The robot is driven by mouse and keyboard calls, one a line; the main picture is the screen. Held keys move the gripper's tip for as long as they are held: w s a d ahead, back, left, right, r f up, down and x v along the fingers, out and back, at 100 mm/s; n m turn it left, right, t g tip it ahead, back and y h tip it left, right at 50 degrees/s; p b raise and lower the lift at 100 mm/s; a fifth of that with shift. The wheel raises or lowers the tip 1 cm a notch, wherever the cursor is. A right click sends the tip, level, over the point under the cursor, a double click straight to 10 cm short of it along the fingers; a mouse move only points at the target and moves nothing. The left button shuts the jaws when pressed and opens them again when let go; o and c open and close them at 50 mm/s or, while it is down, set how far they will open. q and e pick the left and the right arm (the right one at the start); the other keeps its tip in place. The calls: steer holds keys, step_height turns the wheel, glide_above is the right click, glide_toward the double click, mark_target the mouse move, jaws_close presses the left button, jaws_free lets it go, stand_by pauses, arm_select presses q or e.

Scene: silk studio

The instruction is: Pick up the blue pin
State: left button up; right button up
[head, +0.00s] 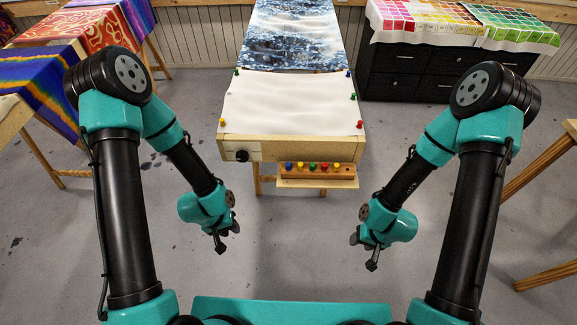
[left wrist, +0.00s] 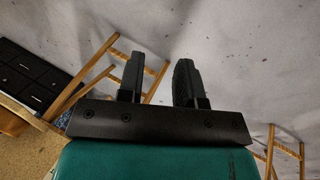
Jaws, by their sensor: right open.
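A blue pin (head: 289,166) stands at the left end of the wooden pin rack (head: 345,171), on the front of the fabric-covered table. Other pins in the rack are yellow, green and red. My left gripper (head: 227,238) hangs over the floor, in front of the table and left of the rack. In the left wrist view, its two fingers (left wrist: 158,76) are apart with nothing between them. My right gripper (head: 363,251) is open over the floor, in front and to the right of the rack. Both grippers are well apart from the pins.
White fabric (head: 290,102) covers the table (head: 275,150), with pins around its edges. A dark knob (head: 241,156) is on the table front. Coloured cloth hangs on tables at left. A black drawer cabinet (head: 410,72) stands behind right. The floor before the table is clear.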

arm_select(q)
steer(key=w+d+r+n, duration=0.1)
steer(key=w+d+r, duration=0.5)
steer(key=w, duration=0.2)
step_height(320, 180, up, 25)
steer(key=n+y, duration=0.4)
steer(key=n, duration=0.2)
glide_above(289, 164)
steer(key=shift+w+a+f+g, duration=0.15)
steer(key=shift+a+f+g, duration=0.05)
steer(key=shift+g, duration=0.1)
steer(key=shift+f, duration=0.1)
step_height(289, 164, down, 12)
steer(key=shift+f, duration=0.1)
steer(key=shift+d+f, duration=0.1)
steer(key=shift+f, duration=2.5)
